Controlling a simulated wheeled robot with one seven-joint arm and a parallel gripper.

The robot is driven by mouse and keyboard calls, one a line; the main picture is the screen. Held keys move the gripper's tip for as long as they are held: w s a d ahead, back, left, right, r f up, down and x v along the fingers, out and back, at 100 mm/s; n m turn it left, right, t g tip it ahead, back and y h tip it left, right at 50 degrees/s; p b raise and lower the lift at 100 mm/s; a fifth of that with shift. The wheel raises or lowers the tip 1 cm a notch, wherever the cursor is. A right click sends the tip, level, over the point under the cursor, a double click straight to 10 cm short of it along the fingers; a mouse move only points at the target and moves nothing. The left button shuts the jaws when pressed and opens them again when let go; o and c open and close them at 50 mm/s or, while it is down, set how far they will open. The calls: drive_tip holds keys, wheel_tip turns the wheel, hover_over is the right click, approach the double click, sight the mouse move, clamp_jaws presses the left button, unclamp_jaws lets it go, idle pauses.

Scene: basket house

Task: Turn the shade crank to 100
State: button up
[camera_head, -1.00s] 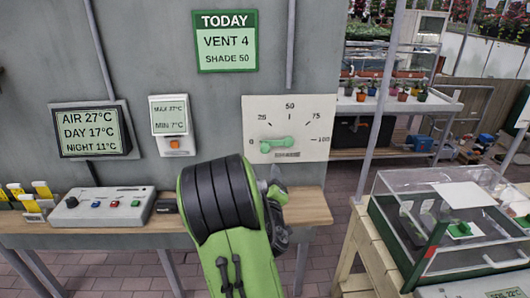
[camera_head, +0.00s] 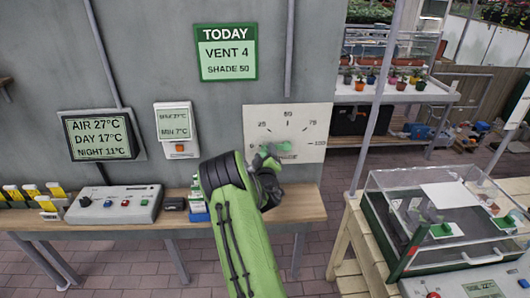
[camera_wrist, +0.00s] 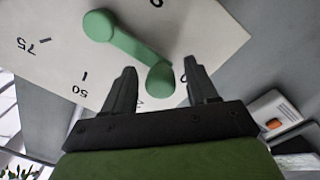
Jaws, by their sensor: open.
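The shade crank is a green lever (camera_head: 285,147) on a white dial panel (camera_head: 318,117) fixed to the grey wall. The dial is marked from 0 at left over 50 at top to 100 at right. My gripper (camera_head: 266,158) is at the dial and hides the crank's left part in the head view. In the wrist view the crank (camera_wrist: 125,43) shows whole, with its rounded near end between the fingertips of my open gripper (camera_wrist: 160,66). I see gaps beside both fingers. The crank's exact reading is hard to tell.
A wall sign (camera_head: 226,52) reads vent 4, shade 50. Below is a wooden bench (camera_head: 300,205) with a grey control box (camera_head: 115,205) and small packets. A clear-lidded case (camera_head: 450,205) stands at right. A thermometer (camera_head: 176,130) hangs left of the dial.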

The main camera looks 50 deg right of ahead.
drive_tip(key=shift+f, duration=0.1)
clamp_jaws()
drive_tip(key=shift+w+b, duration=0.1)
drive_tip(key=shift+b, duration=0.3)
